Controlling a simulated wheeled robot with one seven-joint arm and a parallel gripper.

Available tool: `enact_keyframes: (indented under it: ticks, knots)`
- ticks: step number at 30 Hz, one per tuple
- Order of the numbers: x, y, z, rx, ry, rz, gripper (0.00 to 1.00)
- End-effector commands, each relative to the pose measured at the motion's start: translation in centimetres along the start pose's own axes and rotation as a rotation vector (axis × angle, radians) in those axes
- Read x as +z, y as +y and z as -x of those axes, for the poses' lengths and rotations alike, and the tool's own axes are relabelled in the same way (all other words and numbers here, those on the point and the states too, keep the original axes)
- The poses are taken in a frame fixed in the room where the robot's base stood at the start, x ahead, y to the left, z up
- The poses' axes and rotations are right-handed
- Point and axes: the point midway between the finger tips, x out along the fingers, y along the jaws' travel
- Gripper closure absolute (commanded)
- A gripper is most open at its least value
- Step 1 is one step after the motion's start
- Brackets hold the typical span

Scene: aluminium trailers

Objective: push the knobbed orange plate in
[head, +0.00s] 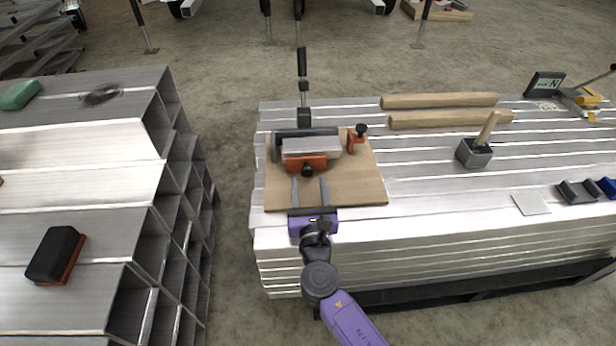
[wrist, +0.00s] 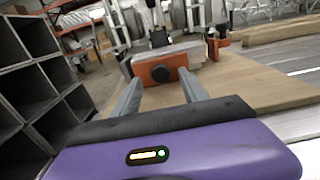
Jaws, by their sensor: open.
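The knobbed orange plate (head: 313,164) stands upright on a wooden board, with a round black knob (head: 307,171) on its near face. In the wrist view the orange plate (wrist: 158,68) is straight ahead, its knob (wrist: 160,73) between the lines of my fingers. A grey metal block (head: 311,147) sits directly behind the plate; I cannot tell if they touch. My gripper (head: 309,191) is open and empty, low over the board on the near side of the plate. Its two grey fingers (wrist: 161,92) point at the plate, their tips seeming a little short of it.
The wooden board (head: 354,195) lies on stacked aluminium beams. A smaller orange piece with a black knob (head: 357,140) stands at its right. A black upright clamp (head: 303,85) rises behind. Wooden bars (head: 438,100) and a grey block with a wooden handle (head: 474,153) lie further right.

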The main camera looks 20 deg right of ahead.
Motion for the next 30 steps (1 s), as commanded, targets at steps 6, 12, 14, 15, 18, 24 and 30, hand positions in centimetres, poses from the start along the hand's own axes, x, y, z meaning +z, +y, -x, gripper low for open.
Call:
enact_keyframes:
  ticks: [6,12,14,15,18,24,30]
  knots:
    - [0.0,0.0,3.5,0.000,0.002,0.000,0.48]
    - [0.1,0.0,4.8,0.000,0.000,0.001,0.48]
    - [0.1,0.0,4.8,0.000,-0.001,0.000,0.48]
    - [0.0,0.0,4.8,0.000,-0.001,0.000,0.48]
    - [0.0,0.0,4.8,0.000,-0.001,0.000,0.48]
    - [0.8,0.2,4.9,0.004,0.000,0.000,0.80]
    - [3.9,1.4,5.7,0.031,0.015,0.003,1.00]
